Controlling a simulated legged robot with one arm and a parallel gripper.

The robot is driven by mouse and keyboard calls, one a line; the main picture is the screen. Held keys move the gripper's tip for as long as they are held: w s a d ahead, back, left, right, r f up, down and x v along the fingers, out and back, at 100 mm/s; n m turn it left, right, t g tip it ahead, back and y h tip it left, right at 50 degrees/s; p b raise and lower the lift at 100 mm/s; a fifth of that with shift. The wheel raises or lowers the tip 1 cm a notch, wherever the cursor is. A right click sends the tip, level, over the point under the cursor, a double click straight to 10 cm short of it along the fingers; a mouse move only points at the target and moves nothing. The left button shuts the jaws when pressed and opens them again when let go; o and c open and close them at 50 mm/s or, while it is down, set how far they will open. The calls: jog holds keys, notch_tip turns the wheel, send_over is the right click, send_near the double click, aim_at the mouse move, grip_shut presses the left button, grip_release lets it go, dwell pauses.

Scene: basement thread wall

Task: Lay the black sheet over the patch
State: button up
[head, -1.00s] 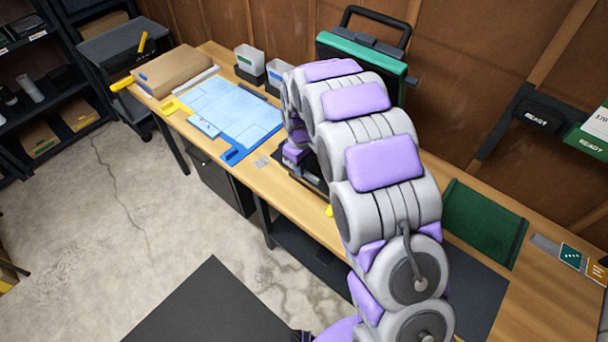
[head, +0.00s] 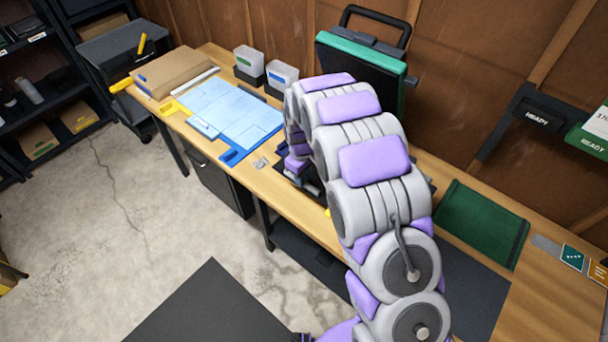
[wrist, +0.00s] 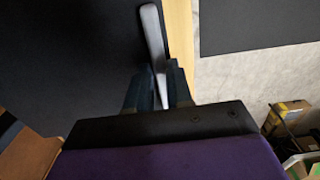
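A black sheet (head: 470,290) appears to lie on the bench right of my arm, partly hidden by it. In the wrist view a broad black surface (wrist: 70,60), probably this sheet, fills the left side. A pale grey strip (wrist: 153,35) lies along its right side, close to the bench edge. My gripper (wrist: 160,75) has one finger on each side of the strip's lower end. I cannot tell whether the fingers squeeze it. I cannot make out the patch.
A press with a green-edged top (head: 360,60) stands open behind my arm. A light blue sheet (head: 225,105), two bins (head: 280,75) and a cardboard piece (head: 175,70) are on the bench's left. A green pad (head: 480,222) lies to the right. A dark mat (head: 210,310) covers the near floor.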

jog(key=o, duration=0.3)
jog(key=shift+o, duration=0.2)
jog(key=shift+r, duration=0.15)
notch_tip(320, 180, up, 12)
jog(key=p, duration=0.2)
jog(key=s+d+r+m, duration=0.2)
jog(key=s+d+r, duration=0.4)
jog(key=s, duration=0.1)
jog(key=s+d+r+m, duration=0.1)
jog(key=s+d+m, duration=0.1)
jog(key=s, duration=0.9)
jog(key=s+d+r+m+g, duration=0.1)
jog(key=s+d, duration=0.4)
jog(key=s, duration=0.6)
jog(key=s+d+r+m, duration=0.3)
jog(key=s+m, duration=0.2)
jog(key=s, duration=0.6)
jog(key=shift+d+r+g, duration=0.2)
jog(key=shift+r+g, duration=0.05)
jog(key=shift+g, duration=0.15)
